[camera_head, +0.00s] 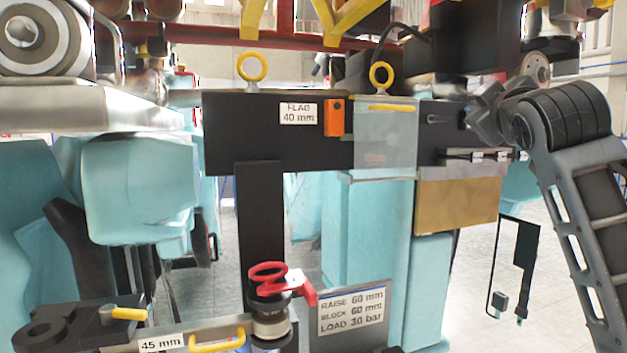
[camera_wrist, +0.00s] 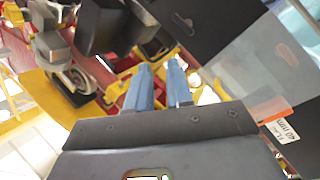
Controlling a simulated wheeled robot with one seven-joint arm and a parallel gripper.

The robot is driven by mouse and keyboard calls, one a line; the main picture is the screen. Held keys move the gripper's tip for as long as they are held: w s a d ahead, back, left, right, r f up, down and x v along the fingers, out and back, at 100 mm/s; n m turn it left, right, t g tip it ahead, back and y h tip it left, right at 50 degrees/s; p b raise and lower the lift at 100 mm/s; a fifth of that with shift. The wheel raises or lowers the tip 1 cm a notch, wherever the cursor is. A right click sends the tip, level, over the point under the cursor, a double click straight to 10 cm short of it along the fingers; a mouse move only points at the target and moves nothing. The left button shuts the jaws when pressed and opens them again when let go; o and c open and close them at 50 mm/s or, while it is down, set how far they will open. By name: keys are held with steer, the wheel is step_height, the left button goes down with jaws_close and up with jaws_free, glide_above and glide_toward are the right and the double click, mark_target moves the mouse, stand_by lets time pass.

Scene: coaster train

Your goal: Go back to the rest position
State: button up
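My gripper (camera_wrist: 160,68) shows in the wrist view as two blue-grey fingers. A narrow gap lies between them and I see nothing held. In the head view my arm reaches in from the right edge to the black beam (camera_head: 240,135); the fingers cannot be made out there. The beam carries two yellow rings, an orange block (camera_head: 334,117), a "FLAG 40 mm" label (camera_head: 298,113) and a clear plate (camera_head: 385,150) with a yellow handle. The label also shows at the right of the wrist view (camera_wrist: 284,130).
A red-handled valve (camera_head: 268,273) stands at the front, beside a "RAISE, BLOCK, LOAD" sign (camera_head: 352,308) and a "45 mm" bar (camera_head: 162,343) with yellow handles. Red and yellow framework crosses the top. Turquoise bodies (camera_head: 138,190) fill the left. Pale floor (camera_head: 470,285) shows at right.

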steer(key=s+a+f+m+g+y, duration=0.1)
steer(key=s+a+f, duration=0.15)
steer(key=f, duration=0.95)
steer(key=s+a+f+m+y, duration=0.15)
steer(key=s+f, duration=0.25)
steer(key=f, duration=0.8)
steer(key=s+a+f+m+g, duration=0.15)
steer(key=s+a+f, duration=0.25)
steer(key=s+f, duration=1.1)
steer(key=s+f+m+g, duration=0.1)
steer(key=s+f, duration=0.3)
steer(key=s, duration=0.9)
steer(key=s+f+m, duration=0.2)
steer(key=s+f, duration=0.2)
steer(key=s, duration=1)
steer(key=s+r+g, duration=0.1)
steer(key=s+r, duration=0.2)
steer(key=s, duration=0.5)
steer(key=shift+s+d+y, duration=0.35)
steer(key=shift+s+y, duration=0.05)
steer(key=shift+y, duration=0.05)
steer(key=shift+f, duration=0.1)
